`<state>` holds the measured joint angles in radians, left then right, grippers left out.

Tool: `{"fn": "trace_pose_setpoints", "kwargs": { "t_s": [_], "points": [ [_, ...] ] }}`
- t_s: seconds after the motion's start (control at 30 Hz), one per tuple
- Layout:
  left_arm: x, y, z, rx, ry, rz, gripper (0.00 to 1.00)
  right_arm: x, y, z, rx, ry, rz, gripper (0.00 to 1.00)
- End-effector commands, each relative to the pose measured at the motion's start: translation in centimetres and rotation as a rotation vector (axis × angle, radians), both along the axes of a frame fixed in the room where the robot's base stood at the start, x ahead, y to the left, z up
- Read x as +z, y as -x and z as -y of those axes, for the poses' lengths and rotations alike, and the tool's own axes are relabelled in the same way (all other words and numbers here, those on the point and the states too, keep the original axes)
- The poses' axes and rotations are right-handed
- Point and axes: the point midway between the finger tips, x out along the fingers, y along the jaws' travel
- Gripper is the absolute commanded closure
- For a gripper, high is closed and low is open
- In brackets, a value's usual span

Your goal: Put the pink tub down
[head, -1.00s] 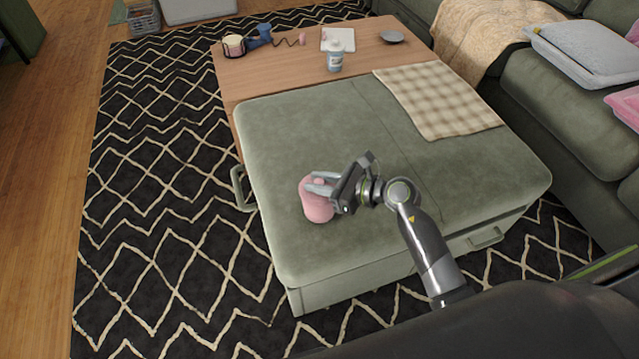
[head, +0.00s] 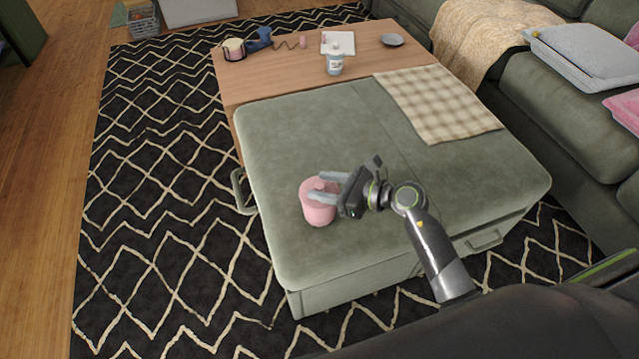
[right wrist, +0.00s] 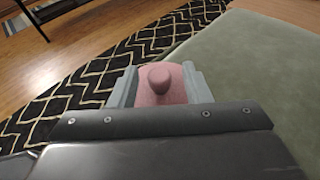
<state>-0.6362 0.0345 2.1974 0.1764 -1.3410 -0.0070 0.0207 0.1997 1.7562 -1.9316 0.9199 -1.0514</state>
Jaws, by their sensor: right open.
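The pink tub (head: 319,211) stands upright on the green cushioned top of the ottoman (head: 300,130), near its front left part. My right gripper (head: 322,186) is open, with its two grey fingers around the tub's upper part. In the right wrist view the tub (right wrist: 160,92), with a round knob on its lid, sits between the two fingers (right wrist: 160,88). I cannot tell whether either finger touches it. My left gripper is not in view.
A checked cloth (head: 437,102) lies on the ottoman's back right. Behind is a wooden tabletop (head: 285,72) with a white bottle (head: 334,60), a notebook (head: 338,42) and a grey dish (head: 392,40). The ottoman top around the tub is clear.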

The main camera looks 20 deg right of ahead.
Motion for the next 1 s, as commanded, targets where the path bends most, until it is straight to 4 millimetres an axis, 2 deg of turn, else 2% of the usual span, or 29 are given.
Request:
{"fn": "trace_pose_setpoints", "kwargs": {
  "t_s": [0.3,0.5,0.87,1.0],
  "points": [
    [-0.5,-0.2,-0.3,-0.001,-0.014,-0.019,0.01,2.0,4.5,4.8,0.001,0.005,-0.002,0.57],
    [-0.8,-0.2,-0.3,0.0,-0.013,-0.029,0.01,2.7,6.1,6.6,0.0,0.002,-0.002,0.57],
    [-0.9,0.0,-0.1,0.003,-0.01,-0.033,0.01,3.2,6.8,7.3,-0.003,-0.007,-0.001,0.57],
    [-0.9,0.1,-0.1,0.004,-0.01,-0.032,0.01,4.4,6.5,7.1,-0.076,-0.137,-0.005,0.57]
  ]
}}
